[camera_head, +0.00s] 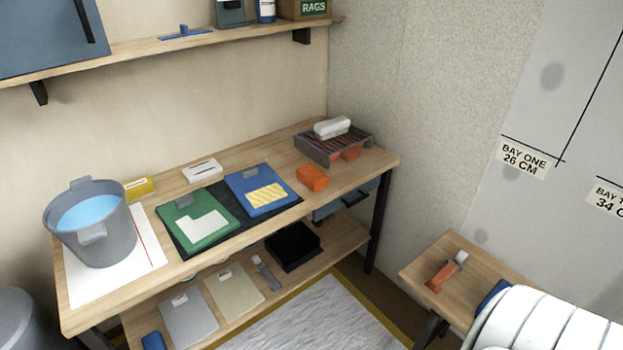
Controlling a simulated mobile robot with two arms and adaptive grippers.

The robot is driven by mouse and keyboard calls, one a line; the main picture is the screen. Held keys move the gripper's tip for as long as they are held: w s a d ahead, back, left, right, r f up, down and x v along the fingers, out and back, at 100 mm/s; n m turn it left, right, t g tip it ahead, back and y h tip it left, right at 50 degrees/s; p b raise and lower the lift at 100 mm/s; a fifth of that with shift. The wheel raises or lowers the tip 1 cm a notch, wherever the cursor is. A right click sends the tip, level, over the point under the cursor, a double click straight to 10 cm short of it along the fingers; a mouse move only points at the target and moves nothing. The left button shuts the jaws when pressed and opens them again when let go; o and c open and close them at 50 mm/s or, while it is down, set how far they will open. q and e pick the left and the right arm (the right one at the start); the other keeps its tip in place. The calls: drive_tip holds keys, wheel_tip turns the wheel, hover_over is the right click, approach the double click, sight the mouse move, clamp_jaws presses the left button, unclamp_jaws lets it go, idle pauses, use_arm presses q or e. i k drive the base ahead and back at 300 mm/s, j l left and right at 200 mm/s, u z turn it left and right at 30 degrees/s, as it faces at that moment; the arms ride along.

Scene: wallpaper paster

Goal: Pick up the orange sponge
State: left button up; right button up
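Neither gripper is in view.
A grey bucket of blue water (92,222) stands on white paper at the bench's left. A green clipboard (198,221) lies mid-bench. A small wooden table (470,254) holds an orange-handled tool (441,276).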

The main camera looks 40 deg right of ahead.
sight(315, 180)
drive_tip(key=i+z, duration=0.4)
drive_tip(key=i, duration=1.05)
